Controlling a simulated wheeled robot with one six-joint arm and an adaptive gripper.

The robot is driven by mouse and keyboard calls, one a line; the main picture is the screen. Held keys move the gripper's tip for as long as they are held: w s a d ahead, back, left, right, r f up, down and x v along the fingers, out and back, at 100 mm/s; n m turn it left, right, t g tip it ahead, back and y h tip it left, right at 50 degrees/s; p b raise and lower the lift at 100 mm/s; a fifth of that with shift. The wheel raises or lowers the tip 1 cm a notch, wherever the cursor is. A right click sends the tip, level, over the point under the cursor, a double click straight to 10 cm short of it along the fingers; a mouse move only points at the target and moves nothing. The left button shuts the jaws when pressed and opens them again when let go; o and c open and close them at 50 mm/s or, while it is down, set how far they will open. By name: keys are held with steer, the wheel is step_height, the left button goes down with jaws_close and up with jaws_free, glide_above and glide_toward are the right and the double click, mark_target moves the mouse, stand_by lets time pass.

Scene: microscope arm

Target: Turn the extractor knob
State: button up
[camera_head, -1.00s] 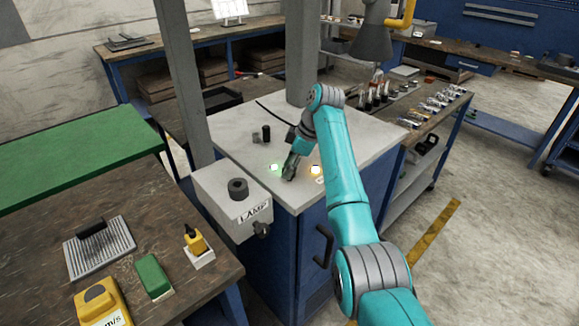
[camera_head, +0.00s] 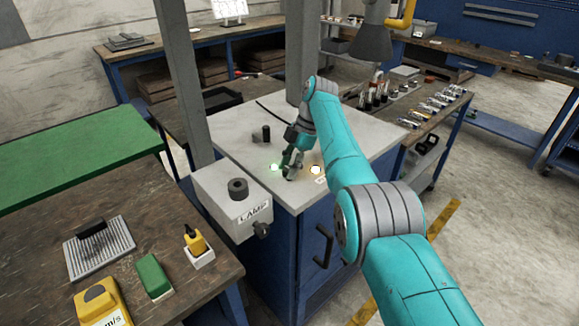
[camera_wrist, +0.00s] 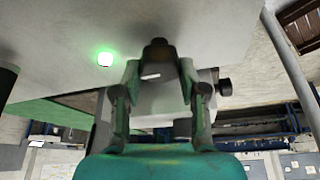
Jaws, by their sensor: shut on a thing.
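The extractor knob (camera_wrist: 157,50) is a small dark knob on the pale cabinet top, with a white mark on it. My gripper (camera_wrist: 158,68) has one finger on each side of it in the wrist view and is shut on it. In the head view my gripper (camera_head: 291,168) reaches down to the cabinet top (camera_head: 232,143), between a lit green lamp (camera_head: 273,167) and a lit orange lamp (camera_head: 316,169). The fingers partly hide the knob there. The green lamp also shows in the wrist view (camera_wrist: 104,59).
A grey box labelled LAMP (camera_head: 224,205) with a black knob on top hangs at the cabinet's front left. Two small cylinders (camera_head: 266,132) stand behind my gripper. A grey post (camera_head: 187,80) rises on the left. The cabinet top's right side is clear.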

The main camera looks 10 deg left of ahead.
steer(key=shift+f, duration=0.1)
stand_by(0.5)
steer(key=o, duration=1.1)
steer(key=shift+o, duration=0.2)
step_height(320, 180, up, 10)
